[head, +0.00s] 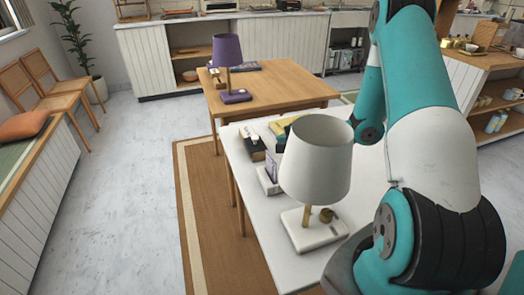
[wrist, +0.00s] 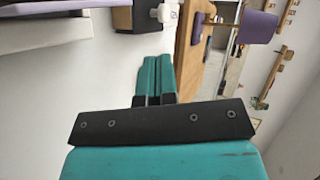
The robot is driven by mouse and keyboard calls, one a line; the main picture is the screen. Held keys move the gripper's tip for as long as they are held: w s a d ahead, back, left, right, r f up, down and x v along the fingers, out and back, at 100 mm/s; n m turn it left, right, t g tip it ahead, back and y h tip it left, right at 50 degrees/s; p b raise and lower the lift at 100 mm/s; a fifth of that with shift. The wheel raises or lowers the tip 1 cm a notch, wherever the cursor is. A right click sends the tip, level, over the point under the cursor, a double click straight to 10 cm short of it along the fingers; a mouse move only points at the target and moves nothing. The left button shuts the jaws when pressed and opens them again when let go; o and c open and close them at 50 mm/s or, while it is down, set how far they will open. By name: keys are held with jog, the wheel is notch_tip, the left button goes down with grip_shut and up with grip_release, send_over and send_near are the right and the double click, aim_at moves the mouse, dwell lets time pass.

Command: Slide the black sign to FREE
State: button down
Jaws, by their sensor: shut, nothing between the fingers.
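A small black block (head: 252,148) with a white knob-like part on its top stands at the left edge of the white table; it looks like the black sign. It also shows at the top of the wrist view (wrist: 141,16), with the white knob (wrist: 165,13) on its right side there. I cannot read any lettering on it. My gripper (wrist: 160,60) shows in the wrist view with its teal fingers together and nothing between them. It is apart from the black block, below it in that picture.
A white lamp (head: 316,158) stands on the white table (head: 365,185), near a white holder (head: 269,181) with a purple card. A wooden table (head: 285,84) with a purple lamp (head: 228,52) stands beyond.

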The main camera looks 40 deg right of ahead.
aim_at(262, 147)
dwell(0.3)
jog(key=p+x, duration=0.2)
jog(key=x, duration=0.8)
jog(key=shift+w, duration=0.1)
